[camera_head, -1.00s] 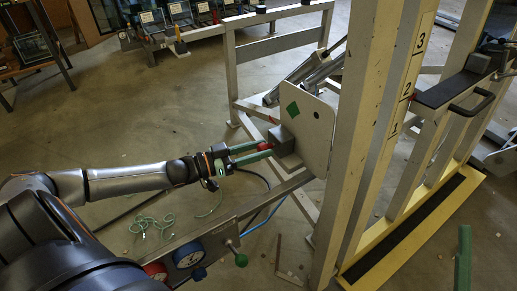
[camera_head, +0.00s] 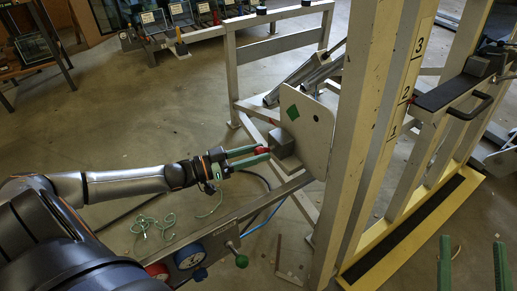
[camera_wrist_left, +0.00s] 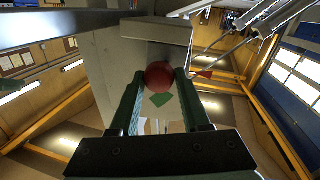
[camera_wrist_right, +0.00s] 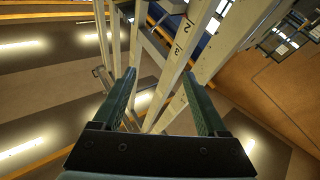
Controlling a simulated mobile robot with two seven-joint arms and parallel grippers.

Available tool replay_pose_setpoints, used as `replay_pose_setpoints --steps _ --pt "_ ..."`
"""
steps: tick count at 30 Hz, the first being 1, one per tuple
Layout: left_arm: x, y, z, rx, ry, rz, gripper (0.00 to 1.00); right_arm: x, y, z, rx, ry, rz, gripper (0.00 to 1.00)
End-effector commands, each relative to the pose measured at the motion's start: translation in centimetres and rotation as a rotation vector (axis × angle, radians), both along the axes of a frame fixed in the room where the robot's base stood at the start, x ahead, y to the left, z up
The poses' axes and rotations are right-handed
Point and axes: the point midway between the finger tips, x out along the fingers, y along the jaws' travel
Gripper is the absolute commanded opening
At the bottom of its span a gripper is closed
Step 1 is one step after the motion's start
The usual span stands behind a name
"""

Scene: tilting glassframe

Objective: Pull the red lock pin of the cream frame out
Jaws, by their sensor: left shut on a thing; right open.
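The red lock pin (camera_head: 262,150) has a round red head, which also shows between the fingers in the left wrist view (camera_wrist_left: 159,74). A thin shaft runs from it towards the grey block (camera_head: 282,141) on the cream plate with a green diamond (camera_head: 310,125). I cannot tell whether the shaft's tip is still inside the block. My left gripper (camera_head: 264,153) is shut on the pin's red head. The cream frame (camera_head: 365,150) stands upright to the right. My right gripper (camera_head: 472,240) is open and empty at the lower right; its fingers also show in the right wrist view (camera_wrist_right: 158,78).
A black handle (camera_head: 472,108) sits at the right by the numbered post (camera_head: 410,75). A yellow floor edge (camera_head: 425,230) runs at the lower right. Green cord lies on the floor.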

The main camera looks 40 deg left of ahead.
Motion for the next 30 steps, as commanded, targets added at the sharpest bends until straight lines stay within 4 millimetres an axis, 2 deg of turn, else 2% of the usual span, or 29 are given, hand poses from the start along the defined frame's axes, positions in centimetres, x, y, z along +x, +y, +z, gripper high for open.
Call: replay_pose_setpoints --steps 6,12,15,23,24,30 --pt "-1.2 0.4 0.1 -0.001 0.004 -0.001 0.00 1.0 -0.4 -6.0 0.001 0.266 -0.036 0.75" --pt "-1.8 0.6 0.0 -0.002 0.003 -0.001 0.00 0.8 -0.6 -9.6 0.000 0.407 -0.052 0.75" --pt "-1.9 0.7 -0.1 0.000 0.003 -0.002 0.00 0.8 -0.6 -10.2 0.000 0.430 -0.054 0.75" --pt "-2.0 0.7 -0.2 0.000 0.004 -0.003 0.00 0.8 -0.6 -10.2 0.000 0.429 -0.054 0.75" --pt "-2.0 0.7 -0.2 0.001 0.005 -0.004 0.49 0.8 -0.6 -10.2 0.000 0.429 -0.054 0.75" --pt "-1.9 0.7 -0.1 0.001 0.003 -0.002 0.72 0.8 -0.6 -10.2 0.000 0.429 -0.054 0.75"
